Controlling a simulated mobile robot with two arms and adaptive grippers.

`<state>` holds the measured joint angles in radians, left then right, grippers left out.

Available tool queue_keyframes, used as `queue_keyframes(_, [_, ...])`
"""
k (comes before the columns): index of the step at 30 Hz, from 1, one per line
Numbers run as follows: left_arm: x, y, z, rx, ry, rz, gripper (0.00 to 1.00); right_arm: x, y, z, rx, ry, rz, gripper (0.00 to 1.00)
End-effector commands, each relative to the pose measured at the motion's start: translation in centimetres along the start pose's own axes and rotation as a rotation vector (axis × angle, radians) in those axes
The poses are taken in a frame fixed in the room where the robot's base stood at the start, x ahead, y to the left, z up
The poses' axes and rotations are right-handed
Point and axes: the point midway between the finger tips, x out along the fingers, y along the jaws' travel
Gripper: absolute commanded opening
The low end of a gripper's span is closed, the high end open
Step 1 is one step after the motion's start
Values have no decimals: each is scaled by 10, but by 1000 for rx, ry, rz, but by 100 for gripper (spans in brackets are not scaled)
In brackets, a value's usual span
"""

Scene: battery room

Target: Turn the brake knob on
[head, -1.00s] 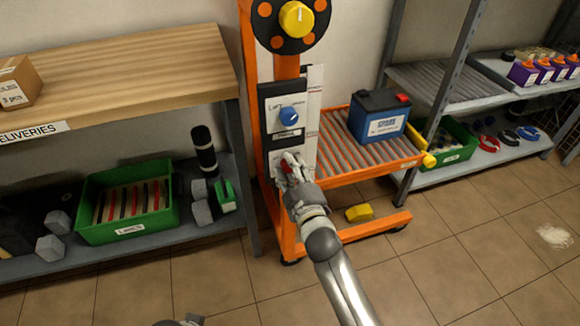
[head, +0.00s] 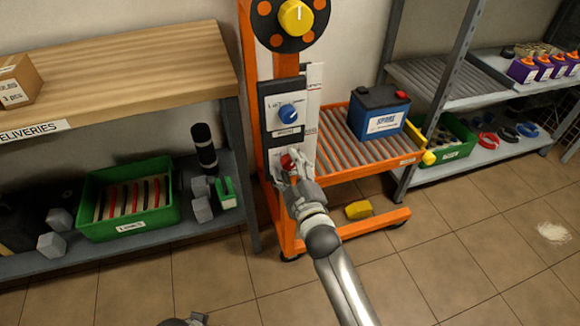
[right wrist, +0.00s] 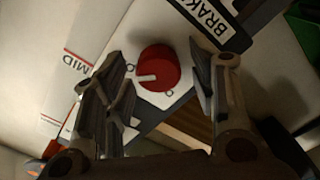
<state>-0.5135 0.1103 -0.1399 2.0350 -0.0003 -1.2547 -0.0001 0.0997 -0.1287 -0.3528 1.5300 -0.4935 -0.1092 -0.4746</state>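The red brake knob (right wrist: 158,68) sits on a white plate on the cart's post, with a white pointer line on its face. A "BRAK..." label (right wrist: 208,20) is beside it in the right wrist view. My right gripper (right wrist: 160,85) is open, with one finger on each side of the knob and visible gaps to both. In the head view the knob (head: 288,161) is partly hidden by my right gripper (head: 292,168). Only a small dark piece of my left gripper (head: 185,320) shows at the bottom edge; its fingers cannot be made out.
A blue knob (head: 288,112) is above the red one, and a yellow dial (head: 296,17) is at the top. A blue battery (head: 378,112) stands on the orange cart's rollers (head: 345,150). A yellow block (head: 358,210) lies low on the cart. Shelves flank it.

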Motion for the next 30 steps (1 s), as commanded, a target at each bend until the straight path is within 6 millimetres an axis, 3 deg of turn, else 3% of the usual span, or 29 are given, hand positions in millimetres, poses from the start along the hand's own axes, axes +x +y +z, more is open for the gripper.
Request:
queue_keyframes(8, [0, 0, -1, -1, 1, -1, 40, 0, 1, -1, -2, 2, 2, 56])
queue_keyframes(13, [0, -1, -1, -1, 1, -1, 40, -11, 0, 0, -2, 1, 1, 56])
queue_keyframes(24, [0, 0, 0, -1, 1, -1, 40, -83, 0, 0, -2, -1, -1, 56])
queue_keyframes(30, [0, 0, 0, -1, 0, -1, 40, -110, 0, 0, -2, 1, 0, 56])
